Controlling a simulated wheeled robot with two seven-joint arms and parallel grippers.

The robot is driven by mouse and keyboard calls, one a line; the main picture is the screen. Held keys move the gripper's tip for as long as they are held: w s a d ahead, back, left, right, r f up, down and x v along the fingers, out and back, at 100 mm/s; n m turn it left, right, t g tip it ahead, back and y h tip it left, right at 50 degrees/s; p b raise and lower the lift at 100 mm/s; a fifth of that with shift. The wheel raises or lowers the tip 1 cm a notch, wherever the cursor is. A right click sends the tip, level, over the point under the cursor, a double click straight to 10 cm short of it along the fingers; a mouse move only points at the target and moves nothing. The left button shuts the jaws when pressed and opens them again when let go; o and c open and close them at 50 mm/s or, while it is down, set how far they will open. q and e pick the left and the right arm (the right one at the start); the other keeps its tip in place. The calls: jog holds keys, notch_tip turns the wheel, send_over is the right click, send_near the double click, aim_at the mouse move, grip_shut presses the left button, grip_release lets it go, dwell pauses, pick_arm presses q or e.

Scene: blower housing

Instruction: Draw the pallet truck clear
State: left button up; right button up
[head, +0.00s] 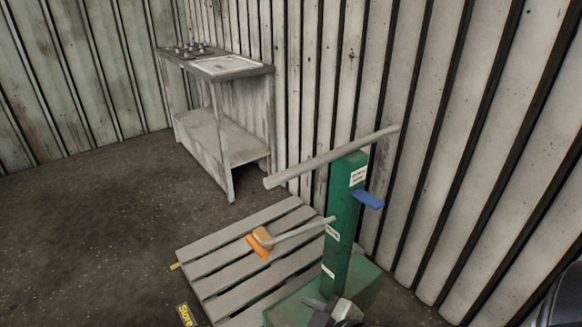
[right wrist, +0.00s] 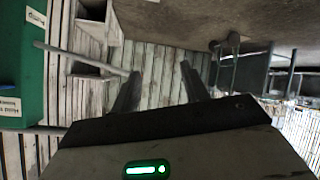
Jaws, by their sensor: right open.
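A green upright post on a wide green base (head: 350,275), which I take to be the pallet truck, stands by the right wall. A long grey bar (head: 330,158) crosses its top, and a blue lever (head: 369,200) sticks out on the right. In the right wrist view the labelled green body (right wrist: 22,60) is at the left. My right gripper (right wrist: 160,85) is open, with nothing seen between its fingers; a grey bar (right wrist: 85,58) ends close to its left finger. My left gripper is out of view.
A slatted grey pallet (head: 235,270) lies on the floor left of the post. A grey bench (head: 225,70) with small items stands against the back wall. A yellow "Store" marking (head: 186,315) is on the floor. The floor at left is clear.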

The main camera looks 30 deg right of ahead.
jog(key=w+d+r+n+t+b, duration=0.1)
jog(key=w+d+r+n+t, duration=0.1)
jog(key=w+d+r+n, duration=0.55)
jog(key=n+t, duration=0.2)
jog(key=n, duration=0.3)
send_near(292, 169)
jog(key=shift+h, duration=0.3)
jog(key=x, duration=0.8)
jog(key=d+f+x, duration=0.1)
jog(key=x, duration=0.3)
jog(key=shift+w+f, duration=0.1)
grip_shut()
